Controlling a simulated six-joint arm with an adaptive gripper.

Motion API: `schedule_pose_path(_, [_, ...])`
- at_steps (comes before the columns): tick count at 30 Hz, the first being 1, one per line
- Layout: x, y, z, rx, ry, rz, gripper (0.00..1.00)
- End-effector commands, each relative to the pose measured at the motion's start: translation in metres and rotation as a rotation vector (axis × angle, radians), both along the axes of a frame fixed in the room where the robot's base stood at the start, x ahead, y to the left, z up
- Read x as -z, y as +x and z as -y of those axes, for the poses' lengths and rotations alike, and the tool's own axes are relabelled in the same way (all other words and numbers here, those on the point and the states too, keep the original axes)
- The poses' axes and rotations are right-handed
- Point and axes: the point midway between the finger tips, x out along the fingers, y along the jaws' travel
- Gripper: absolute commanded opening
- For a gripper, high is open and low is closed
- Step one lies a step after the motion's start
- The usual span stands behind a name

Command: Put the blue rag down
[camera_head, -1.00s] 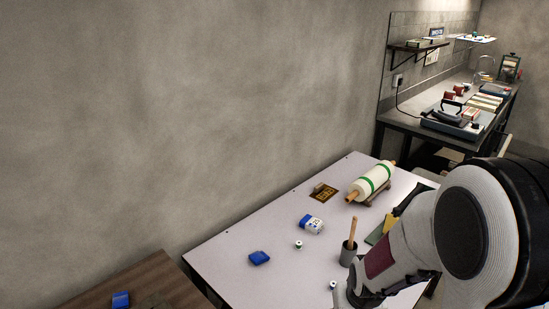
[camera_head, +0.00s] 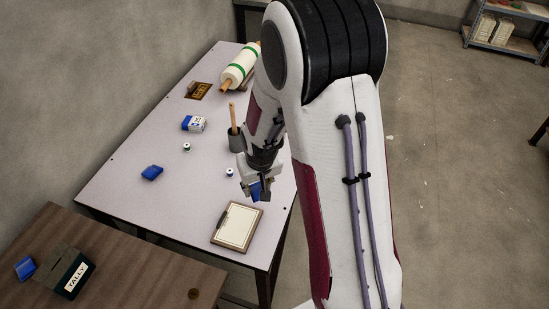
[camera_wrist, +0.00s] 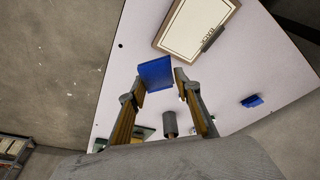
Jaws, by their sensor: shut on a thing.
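My gripper (camera_head: 257,194) is over the right side of the pale table (camera_head: 130,150), near a clipboard. It is shut on a blue rag (camera_head: 256,187), a small folded piece, which is partly hidden by the fingers in the head view. In the wrist view the blue rag (camera_wrist: 156,72) shows at the fingertips of my gripper (camera_wrist: 160,85). I cannot tell how far above the table it is. A similar blue piece (camera_head: 152,173) lies on the table's left part, and another (camera_head: 25,268) lies on the wooden table.
The clipboard (camera_head: 237,227) lies at the table's front edge. A cup with a wooden handle (camera_head: 234,137), small spools (camera_head: 186,147), a blue-and-white packet (camera_head: 194,123) and a roll (camera_head: 240,67) stand farther back. A box marked TALLY (camera_head: 75,275) is on the wooden table.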

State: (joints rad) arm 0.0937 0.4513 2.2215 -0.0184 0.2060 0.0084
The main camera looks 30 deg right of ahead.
Motion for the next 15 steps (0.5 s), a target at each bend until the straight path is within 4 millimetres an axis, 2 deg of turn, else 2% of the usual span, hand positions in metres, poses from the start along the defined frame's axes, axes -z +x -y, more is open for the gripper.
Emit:
schedule_pose_path(3, [0.007,0.023,0.017,0.034,-0.002,0.0,0.24])
schedule_pose_path(15, [0.022,0.088,0.069,0.171,-0.006,0.007,0.24])
